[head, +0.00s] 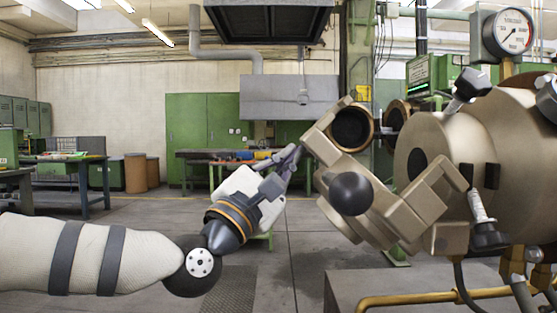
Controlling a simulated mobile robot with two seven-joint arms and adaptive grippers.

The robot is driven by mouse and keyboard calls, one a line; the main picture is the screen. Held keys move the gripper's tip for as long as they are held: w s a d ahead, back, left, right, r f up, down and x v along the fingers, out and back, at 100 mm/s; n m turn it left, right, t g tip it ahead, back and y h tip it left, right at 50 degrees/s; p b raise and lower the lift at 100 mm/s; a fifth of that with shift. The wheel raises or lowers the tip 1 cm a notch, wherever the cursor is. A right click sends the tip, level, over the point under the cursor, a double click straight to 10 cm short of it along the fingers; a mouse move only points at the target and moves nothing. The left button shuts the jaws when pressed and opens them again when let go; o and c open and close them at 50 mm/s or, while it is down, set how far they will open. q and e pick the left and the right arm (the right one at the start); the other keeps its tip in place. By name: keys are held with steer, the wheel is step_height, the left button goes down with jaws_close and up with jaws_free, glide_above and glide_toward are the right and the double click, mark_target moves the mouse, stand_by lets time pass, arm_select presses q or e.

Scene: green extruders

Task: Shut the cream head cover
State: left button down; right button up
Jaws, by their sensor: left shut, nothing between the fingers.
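The cream head cover (322,147) stands swung open, to the left of the barrel face of the extruder head (437,140). It is a thick tan block with a round dark bore in a brass-coloured ring and a black ball knob (350,193) on it. A gap shows between the upper part of the cover and the barrel face. My left gripper (296,152) is shut and empty, its fingertips at the left edge of the cover. I cannot tell whether they touch it. My right gripper is out of view.
Clamp bolts with dark ends (467,88) stick out around the extruder head. A pressure gauge (508,34) stands above it. A yellow pipe (440,298) runs low in front of the grey base (350,288). The floor (120,215) at left is open, with workbenches behind.

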mark_target(320, 120)
arm_select(q)
steer(key=d+r+m+g+p, duration=0.1)
steer(key=r+p, duration=0.1)
steer(key=d+r+m+g+p, duration=0.1)
steer(key=d+r+m+p, duration=0.1)
steer(key=r, duration=0.1)
steer(key=d+r+m+g+p, duration=0.1)
steer(key=d+r+p, duration=0.1)
steer(key=shift+s+d+r+m+g+h+p, duration=0.2)
steer(key=shift+r+m+g+h+p, duration=0.1)
steer(key=shift+m, duration=0.1)
steer(key=d+r+m+g+y+p, duration=0.1)
steer(key=d+r+m+g+p, duration=0.1)
steer(key=d, duration=0.7)
step_height(320, 120, up, 2)
steer(key=shift+w+r+m+p, duration=0.15)
steer(key=shift+m+p, duration=0.35)
steer(key=shift+p, duration=0.7)
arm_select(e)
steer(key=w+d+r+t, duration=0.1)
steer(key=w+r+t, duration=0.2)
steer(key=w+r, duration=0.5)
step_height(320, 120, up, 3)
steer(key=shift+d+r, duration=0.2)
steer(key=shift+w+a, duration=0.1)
